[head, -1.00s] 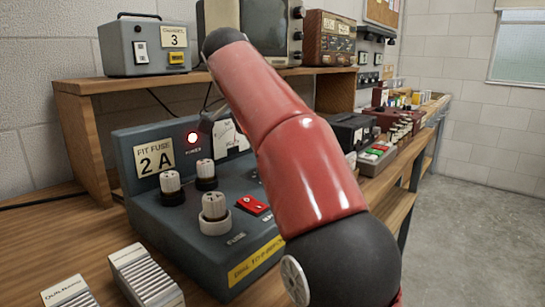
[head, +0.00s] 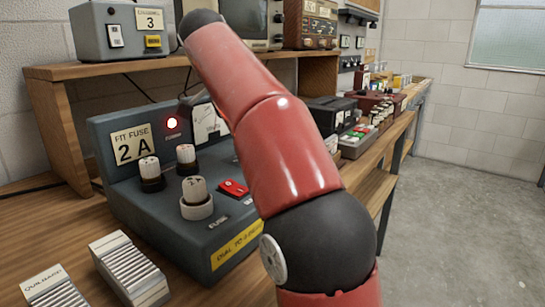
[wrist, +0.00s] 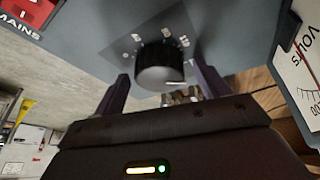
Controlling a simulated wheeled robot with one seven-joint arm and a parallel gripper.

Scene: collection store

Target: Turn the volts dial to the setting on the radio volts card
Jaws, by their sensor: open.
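The volts dial (wrist: 160,66) is a round black knob on the grey-blue panel, with a ring of small numbers around it, in the wrist view. A pale mark shows low on its right side; the numbers are too small to read surely. My gripper (wrist: 163,76) is open, its dark fingers to the left and right of the dial; I cannot tell whether they touch it. A white volts meter (wrist: 304,62) is at the right edge; it also shows in the head view (head: 207,124). My arm hides the dial and gripper in the head view. I cannot make out a radio volts card.
The grey-blue fuse unit (head: 150,215) carries a "FIT FUSE 2A" card (head: 132,146), white-topped fuse holders (head: 195,190), a red switch (head: 233,188) and a lit red lamp (head: 172,123). White ribbed blocks (head: 128,265) lie at front left. Instruments stand on the shelf (head: 140,66). Floor at right is clear.

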